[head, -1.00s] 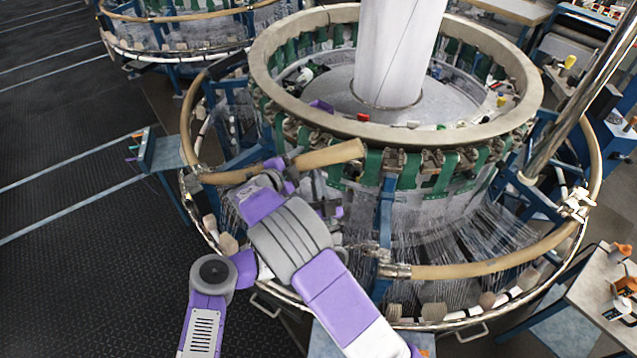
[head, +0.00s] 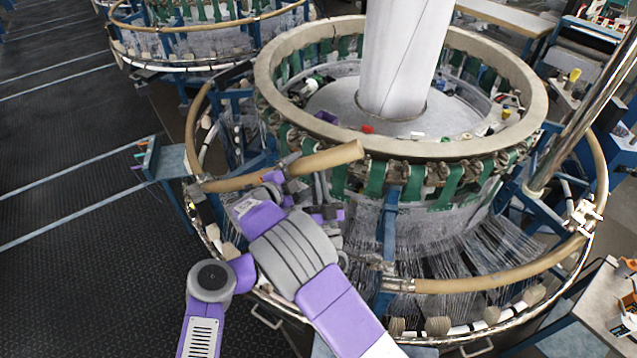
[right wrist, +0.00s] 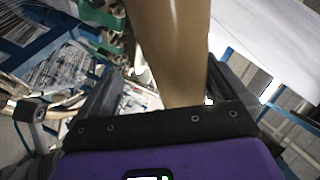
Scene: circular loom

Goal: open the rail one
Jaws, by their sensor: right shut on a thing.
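The rail section (head: 325,160) is a tan curved bar on the left front of the near loom. Its left end meets the outer rail at a joint. Its right end is free, swung in towards the loom's ring and far from the metal fitting (head: 398,285) on the front rail. My right gripper (head: 278,180) is shut on this section near its middle; the arm partly hides the grip. In the right wrist view the tan rail (right wrist: 175,50) runs between the dark fingers. My left gripper is not visible.
The loom's thick beige ring (head: 290,115) and white column (head: 398,60) stand behind the rail. A blue post (head: 388,235) stands at the front gap. A small side table (head: 170,162) is at left. Dark floor is free at far left.

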